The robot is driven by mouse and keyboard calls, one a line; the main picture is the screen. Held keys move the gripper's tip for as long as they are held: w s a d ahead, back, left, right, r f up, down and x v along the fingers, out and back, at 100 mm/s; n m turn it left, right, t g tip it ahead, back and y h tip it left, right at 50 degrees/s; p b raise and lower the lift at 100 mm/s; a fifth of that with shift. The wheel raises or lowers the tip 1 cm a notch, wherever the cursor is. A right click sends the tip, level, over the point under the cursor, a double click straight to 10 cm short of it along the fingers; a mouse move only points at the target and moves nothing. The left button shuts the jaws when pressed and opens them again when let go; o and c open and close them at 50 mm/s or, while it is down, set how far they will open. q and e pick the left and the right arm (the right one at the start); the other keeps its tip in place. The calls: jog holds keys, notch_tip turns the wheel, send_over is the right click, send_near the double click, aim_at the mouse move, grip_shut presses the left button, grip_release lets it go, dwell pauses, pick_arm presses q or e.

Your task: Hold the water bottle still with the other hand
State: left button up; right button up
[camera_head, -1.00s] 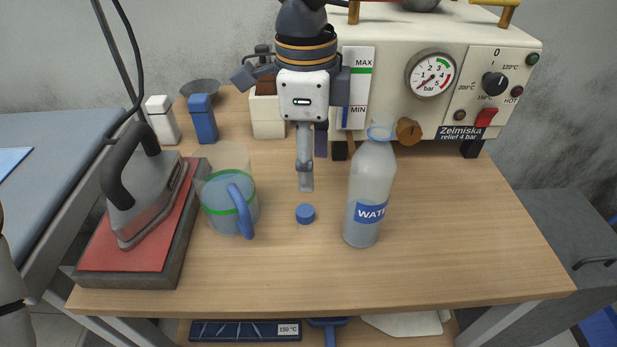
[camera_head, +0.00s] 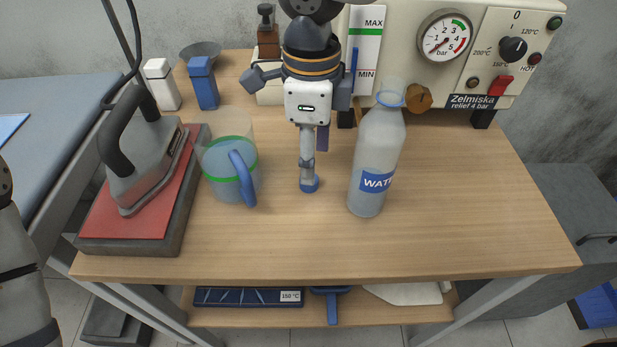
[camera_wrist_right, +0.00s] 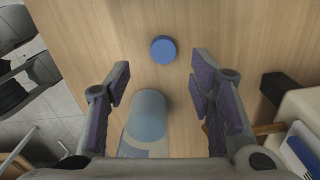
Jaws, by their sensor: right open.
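The water bottle (camera_head: 381,142) stands upright on the table, translucent, with a blue neck ring and a "WATER" label. My right gripper (camera_head: 308,178) points down to the bottle's left, with a visible gap between them. In the right wrist view its fingers (camera_wrist_right: 160,80) are spread. A pale translucent cylinder, which looks like the bottle (camera_wrist_right: 147,117), shows between them, not gripped. A blue cap (camera_head: 309,187) lies on the table, partly behind the fingertip in the head view; it also shows beyond the fingers in the wrist view (camera_wrist_right: 163,49). My left gripper is out of view.
A measuring jug (camera_head: 222,172) with a blue handle stands left of the gripper. An iron (camera_head: 145,160) rests on a red pad (camera_head: 112,220) at the left. The steam station (camera_head: 410,75) stands at the back. The table's right side (camera_head: 480,190) is clear.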

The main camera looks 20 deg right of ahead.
jog(key=f, duration=0.5)
jog(key=shift+w+a, duration=0.15)
jog(key=shift+w, duration=0.1)
jog(key=c, duration=0.8)
